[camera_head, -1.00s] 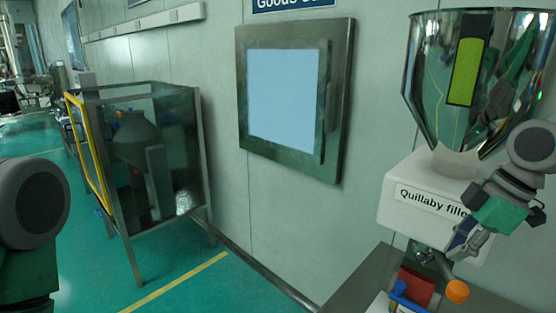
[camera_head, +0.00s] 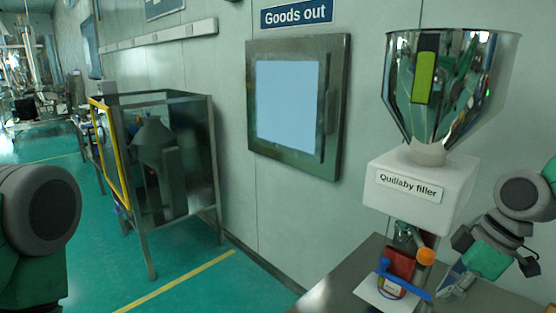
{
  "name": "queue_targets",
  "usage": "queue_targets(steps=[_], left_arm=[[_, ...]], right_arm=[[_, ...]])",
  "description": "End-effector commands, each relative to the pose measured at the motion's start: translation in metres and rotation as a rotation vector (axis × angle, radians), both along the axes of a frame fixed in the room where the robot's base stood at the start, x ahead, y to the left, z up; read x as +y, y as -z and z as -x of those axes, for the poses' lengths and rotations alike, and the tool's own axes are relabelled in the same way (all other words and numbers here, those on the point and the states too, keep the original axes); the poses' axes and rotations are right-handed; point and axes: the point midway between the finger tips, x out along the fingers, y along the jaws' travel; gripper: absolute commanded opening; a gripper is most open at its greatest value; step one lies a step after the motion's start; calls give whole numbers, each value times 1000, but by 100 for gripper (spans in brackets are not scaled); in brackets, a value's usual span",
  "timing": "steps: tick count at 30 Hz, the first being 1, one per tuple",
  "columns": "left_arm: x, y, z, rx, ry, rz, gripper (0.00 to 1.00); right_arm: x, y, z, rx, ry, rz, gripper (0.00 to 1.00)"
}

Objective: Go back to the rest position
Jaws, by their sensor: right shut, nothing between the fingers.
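My right gripper (camera_head: 455,282) shows at the lower right, beside the Quillaby filler (camera_head: 411,190). It points down and to the left, shut and empty, just right of the orange knob (camera_head: 425,257) in the picture. I cannot tell its exact distance from the bench (camera_head: 342,287). My left arm shows only as a rounded grey joint with a green link at the left edge. My left gripper is outside the view.
A red container (camera_head: 400,264) and a blue bar (camera_head: 408,290) are under the filler's outlet. The steel hopper (camera_head: 440,90) sits on top. A framed cabinet (camera_head: 160,165) stands at left. Green floor (camera_head: 90,240) is clear in front of it.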

Motion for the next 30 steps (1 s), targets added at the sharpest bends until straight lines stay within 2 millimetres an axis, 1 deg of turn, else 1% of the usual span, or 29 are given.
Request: queue_targets(steps=[1,5,8,10,11,12,14,15,18,21,24,30], left_arm=[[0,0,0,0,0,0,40],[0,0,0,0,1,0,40],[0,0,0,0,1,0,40],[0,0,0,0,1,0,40],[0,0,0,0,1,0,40],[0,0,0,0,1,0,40],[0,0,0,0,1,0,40],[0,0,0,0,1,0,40],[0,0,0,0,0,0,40],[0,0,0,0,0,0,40],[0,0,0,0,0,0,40],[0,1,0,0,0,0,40]], right_arm=[[4,13,5,22,28,0,0],[17,48,18,71,129,-9,0],[27,80,32,117,224,-8,0],[35,108,46,154,307,-3,0],[39,121,54,174,348,3,0],[43,140,66,199,410,14,0],[48,170,89,235,510,37,0],[50,188,105,254,575,55,0],[50,221,141,280,713,98,0],[47,243,173,292,816,138,0],[41,259,202,293,899,177,0],[32,279,252,276,1019,246,0]])
